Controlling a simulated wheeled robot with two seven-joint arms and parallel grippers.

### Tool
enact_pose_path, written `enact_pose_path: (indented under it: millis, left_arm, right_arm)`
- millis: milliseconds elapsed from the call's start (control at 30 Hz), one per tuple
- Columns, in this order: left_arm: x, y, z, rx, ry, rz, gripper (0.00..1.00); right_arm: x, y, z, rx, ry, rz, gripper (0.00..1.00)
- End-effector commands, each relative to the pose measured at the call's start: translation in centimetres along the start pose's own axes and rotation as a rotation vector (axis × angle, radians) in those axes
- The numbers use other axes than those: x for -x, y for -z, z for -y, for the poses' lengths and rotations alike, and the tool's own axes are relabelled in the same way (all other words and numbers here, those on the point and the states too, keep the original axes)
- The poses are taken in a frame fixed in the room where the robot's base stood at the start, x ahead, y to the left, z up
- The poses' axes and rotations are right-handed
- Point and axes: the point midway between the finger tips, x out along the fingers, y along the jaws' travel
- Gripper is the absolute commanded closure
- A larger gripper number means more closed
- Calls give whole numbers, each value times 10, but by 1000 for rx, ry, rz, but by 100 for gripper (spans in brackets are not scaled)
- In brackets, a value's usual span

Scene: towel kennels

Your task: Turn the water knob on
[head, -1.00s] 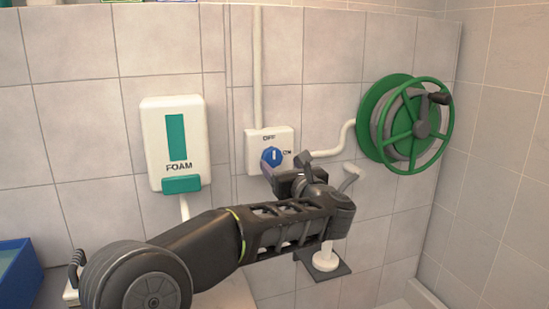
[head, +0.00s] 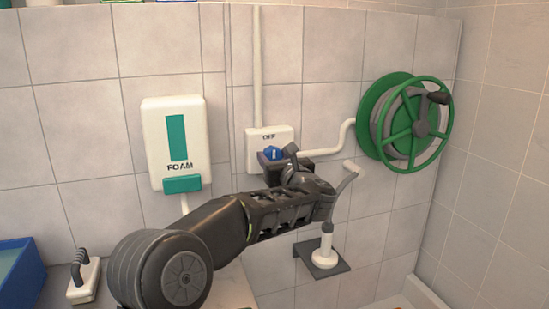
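The water knob is a small blue dial (head: 273,153) with a white pointer line, on a white wall plate (head: 265,135) marked OFF at the top. The pointer line stands roughly upright, toward OFF. The plate's lower part and its ON mark are hidden by my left arm. My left gripper (head: 276,162) is at the knob, its dark fingers over the knob's lower part. Whether the fingers touch or close on the knob is not clear. My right gripper is not in view.
A green hose reel (head: 413,122) is on the wall at right, joined by a white pipe. A FOAM dispenser (head: 177,143) hangs at left. A small shelf (head: 322,262) holds a white nozzle (head: 326,240). A brush (head: 83,279) and blue bin (head: 20,273) are lower left.

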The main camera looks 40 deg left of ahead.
Motion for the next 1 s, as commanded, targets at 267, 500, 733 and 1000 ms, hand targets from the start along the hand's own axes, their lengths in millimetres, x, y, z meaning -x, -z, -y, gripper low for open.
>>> enact_pose_path:
  millis: [267,500,733,1000]
  left_arm:
    - [0,0,0,0,0,0,73]
    - [0,0,0,0,0,0,92]
    - [0,0,0,-11,0,0,92]
    - [1,1,1,-96,1,-1,92]
  right_arm:
    - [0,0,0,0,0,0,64]
    - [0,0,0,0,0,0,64]
    - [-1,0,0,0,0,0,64]
    - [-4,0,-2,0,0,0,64]
